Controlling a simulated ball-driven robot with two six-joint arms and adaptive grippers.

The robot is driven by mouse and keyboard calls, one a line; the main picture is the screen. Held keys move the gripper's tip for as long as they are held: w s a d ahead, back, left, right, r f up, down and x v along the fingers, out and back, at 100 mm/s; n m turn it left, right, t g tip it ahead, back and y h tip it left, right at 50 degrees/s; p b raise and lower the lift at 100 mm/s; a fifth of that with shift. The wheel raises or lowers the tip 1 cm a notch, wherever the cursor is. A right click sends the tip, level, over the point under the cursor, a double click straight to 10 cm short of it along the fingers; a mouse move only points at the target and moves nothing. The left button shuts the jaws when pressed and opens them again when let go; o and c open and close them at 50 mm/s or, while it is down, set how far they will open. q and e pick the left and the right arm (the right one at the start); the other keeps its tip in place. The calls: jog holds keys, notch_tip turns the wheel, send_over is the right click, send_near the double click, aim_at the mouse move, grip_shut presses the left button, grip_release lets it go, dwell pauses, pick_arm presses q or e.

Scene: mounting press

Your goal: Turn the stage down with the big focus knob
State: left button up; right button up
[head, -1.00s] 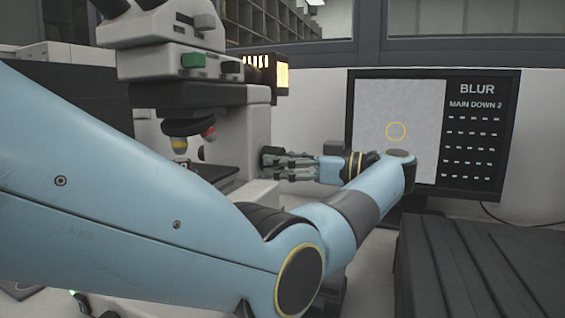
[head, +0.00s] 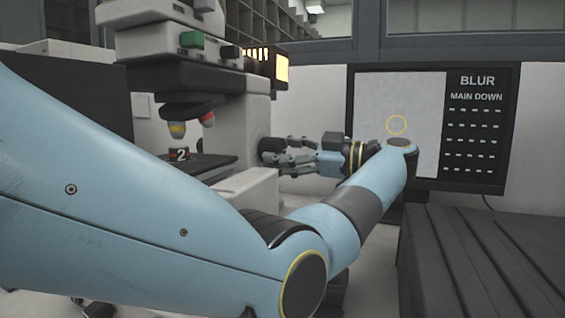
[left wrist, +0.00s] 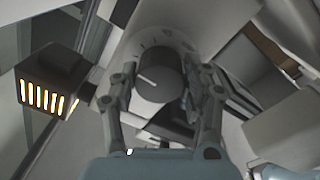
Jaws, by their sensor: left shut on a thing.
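The microscope (head: 232,130) stands left of centre in the head view. Its dark stage (head: 200,165) carries a dark mount marked "2" (head: 180,154) below the objectives. The big focus knob (left wrist: 158,82) is a dark round knob with a white line, on the microscope's side. My left gripper (head: 268,152) reaches the knob from the right in the head view. In the left wrist view its fingers (left wrist: 160,98) stand on both sides of the knob, shut on it. In the head view the fingers largely hide the knob. My right gripper is not in view.
A monitor (head: 475,175) at the back right reads "BLUR" and "MAIN DOWN", with a yellow ring on a grey picture. A dark ribbed case (head: 480,255) fills the lower right. A lit lamp housing (head: 282,67) sits behind the microscope.

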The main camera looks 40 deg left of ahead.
pick_arm(q)
jog(key=shift+n+b, duration=0.65)
jog(key=shift+n, duration=0.25)
jog(key=o, duration=1.2)
jog(key=shift+c, duration=0.2)
jog(key=v, duration=0.7)
jog(key=shift+d, duration=0.25)
jog(key=shift+w, duration=0.15)
